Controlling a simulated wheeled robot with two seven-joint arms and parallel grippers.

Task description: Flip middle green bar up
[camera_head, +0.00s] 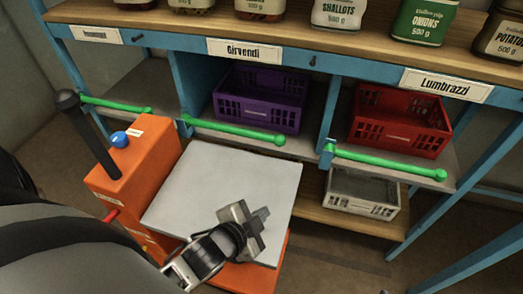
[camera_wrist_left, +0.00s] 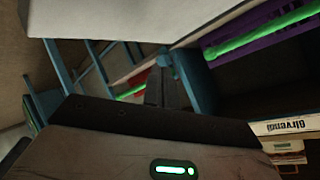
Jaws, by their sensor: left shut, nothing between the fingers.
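The middle green bar (camera_head: 235,130) lies low across the front of the middle compartment, below the Girvendi label (camera_head: 242,52). Behind it sits a purple crate (camera_head: 260,98). The bar also shows in the left wrist view (camera_wrist_left: 262,32), in front of purple. My left gripper (camera_head: 260,216) is shut and empty, over the white top of the orange machine, in front of and below the bar and apart from it. In the left wrist view, its dark fingers (camera_wrist_left: 160,85) show beyond the wrist body. My right gripper is not in view.
Left (camera_head: 115,104) and right (camera_head: 385,162) green bars flank the middle one. A red crate (camera_head: 400,118) sits right, a grey crate (camera_head: 362,194) below. The orange machine (camera_head: 135,165) has a black lever (camera_head: 85,130). Sacks line the top shelf (camera_head: 300,38).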

